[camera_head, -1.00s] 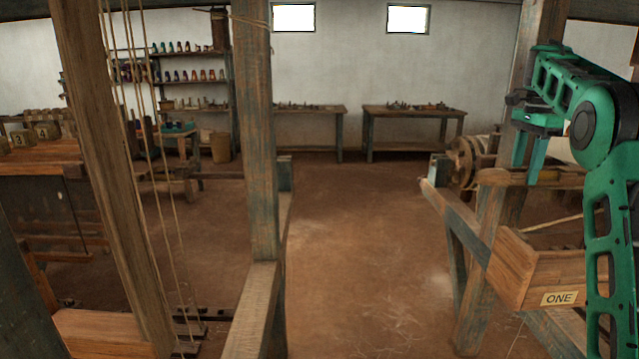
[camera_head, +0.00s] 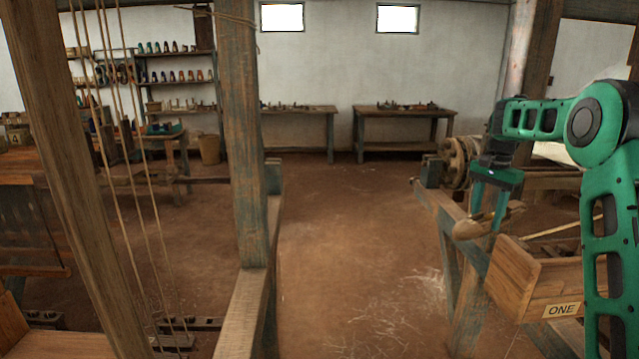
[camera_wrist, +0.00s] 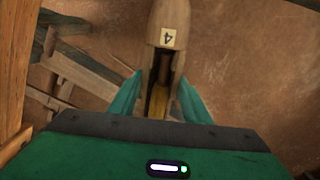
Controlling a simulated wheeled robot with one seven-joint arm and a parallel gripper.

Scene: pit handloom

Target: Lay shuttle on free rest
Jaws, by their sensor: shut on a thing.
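My gripper (camera_head: 492,212) is shut on a wooden shuttle (camera_head: 472,229) at the right of the head view. The shuttle is held in the air near the green-worn loom beam and close to a wooden box (camera_head: 512,277) labelled ONE. In the wrist view the shuttle (camera_wrist: 170,18) has a pale tag reading 4, upside down, and a long slot with something yellow inside. The green fingers (camera_wrist: 160,100) are on both sides of it. I cannot tell which thing is the free rest.
A worn loom post (camera_head: 240,140) and hanging cords (camera_head: 115,150) stand at the left. A wooden wheel (camera_head: 458,160) is behind my gripper. Two tables (camera_head: 400,112) and a shelf (camera_head: 178,80) are along the back wall. The middle floor is clear.

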